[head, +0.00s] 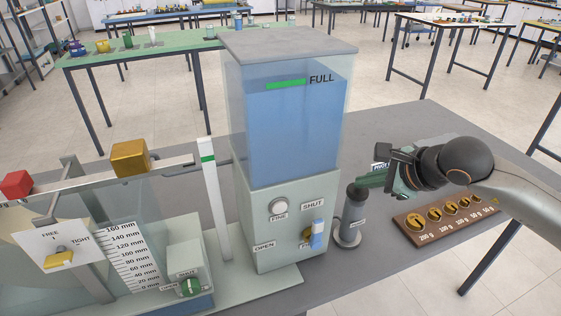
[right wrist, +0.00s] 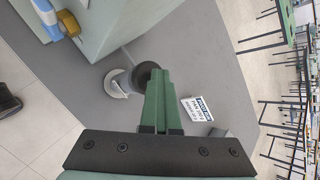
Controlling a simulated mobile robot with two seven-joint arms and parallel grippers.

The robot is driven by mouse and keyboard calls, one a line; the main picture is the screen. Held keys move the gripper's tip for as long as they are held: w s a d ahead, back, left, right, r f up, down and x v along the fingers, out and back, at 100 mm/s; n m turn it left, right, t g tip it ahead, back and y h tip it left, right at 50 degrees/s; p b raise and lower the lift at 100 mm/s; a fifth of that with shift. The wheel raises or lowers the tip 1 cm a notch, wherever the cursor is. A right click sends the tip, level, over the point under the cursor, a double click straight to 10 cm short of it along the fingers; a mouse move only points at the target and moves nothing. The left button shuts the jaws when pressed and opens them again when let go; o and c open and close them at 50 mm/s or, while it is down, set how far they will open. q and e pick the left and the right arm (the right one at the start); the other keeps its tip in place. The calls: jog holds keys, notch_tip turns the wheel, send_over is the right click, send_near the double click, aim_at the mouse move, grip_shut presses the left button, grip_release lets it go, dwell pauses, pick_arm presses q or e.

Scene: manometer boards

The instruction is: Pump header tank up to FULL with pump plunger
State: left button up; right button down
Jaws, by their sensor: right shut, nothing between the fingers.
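The header tank (head: 295,130) is a clear box holding blue water, on a pale green base. Its water surface stands close to the green FULL mark (head: 286,84); I cannot tell whether it is exactly level with it. The pump (head: 352,218) is a dark grey cylinder with a dark top, right of the base. In the right wrist view the pump (right wrist: 117,84) has a dark round plunger top (right wrist: 147,73). My right gripper (head: 362,183) is shut and empty, its fingertips at the pump's top; I cannot tell if they touch. The green fingers also show in the right wrist view (right wrist: 160,75).
A wooden tray of weights (head: 445,217) lies right of the pump, under my right arm. The tank base has a FINE knob (head: 278,207) and a blue-handled valve (head: 317,233). A white card (right wrist: 196,115) stands behind the pump. A manometer board (head: 130,255) fills the left.

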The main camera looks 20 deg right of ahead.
aim_at(364, 192)
jog(key=shift+r+p, duration=0.7)
jog(key=shift+r, duration=0.4)
notch_tip(364, 192, up, 6)
jog(key=p, duration=0.4)
dwell(0.5)
